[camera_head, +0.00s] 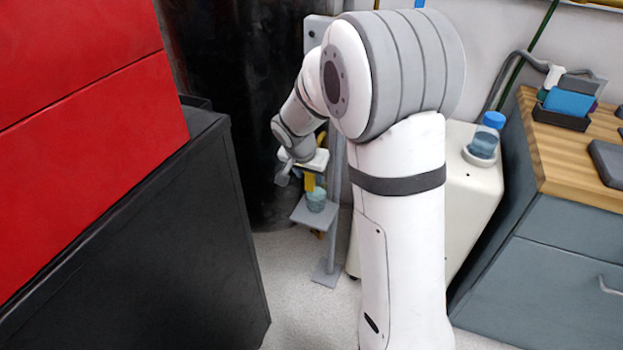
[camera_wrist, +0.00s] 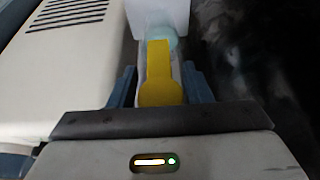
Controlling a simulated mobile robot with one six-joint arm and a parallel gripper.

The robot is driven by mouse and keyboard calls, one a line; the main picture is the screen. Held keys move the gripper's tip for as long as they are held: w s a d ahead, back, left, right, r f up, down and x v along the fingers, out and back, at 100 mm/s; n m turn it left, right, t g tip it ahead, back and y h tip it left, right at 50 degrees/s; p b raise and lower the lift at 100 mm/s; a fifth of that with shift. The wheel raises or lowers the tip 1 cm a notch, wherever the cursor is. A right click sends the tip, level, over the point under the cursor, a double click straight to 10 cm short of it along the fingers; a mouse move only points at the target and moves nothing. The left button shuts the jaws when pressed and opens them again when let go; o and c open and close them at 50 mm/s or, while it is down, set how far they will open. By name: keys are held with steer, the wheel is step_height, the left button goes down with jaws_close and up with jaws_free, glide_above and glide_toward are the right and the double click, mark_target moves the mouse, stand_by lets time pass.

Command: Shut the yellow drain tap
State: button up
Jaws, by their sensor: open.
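The yellow drain tap (camera_wrist: 160,75) lies between the two blue-grey fingers of my gripper (camera_wrist: 158,84) in the wrist view. The fingers are open, one on each side of it; I cannot tell whether either touches it. In the head view, the tap (camera_head: 310,182) shows as a small yellow piece just below my gripper (camera_head: 296,172), partly hidden by it. A teal cup (camera_head: 316,199) stands below the tap on a small grey shelf; it also shows beyond the tap in the wrist view (camera_wrist: 161,36).
The shelf (camera_head: 303,214) is fixed to a grey post (camera_head: 331,240). A black-and-red cabinet (camera_head: 170,230) is at left. At right are a cream box (camera_head: 478,190) with a blue-capped bottle (camera_head: 486,140) and a wood-topped bench (camera_head: 570,160). A dark drum-like surface (camera_head: 235,100) stands behind.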

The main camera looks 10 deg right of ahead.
steer(key=shift+w+d+f, duration=0.15)
steer(key=shift+f, duration=0.35)
steer(key=shift+c, duration=0.2)
jaws_close()
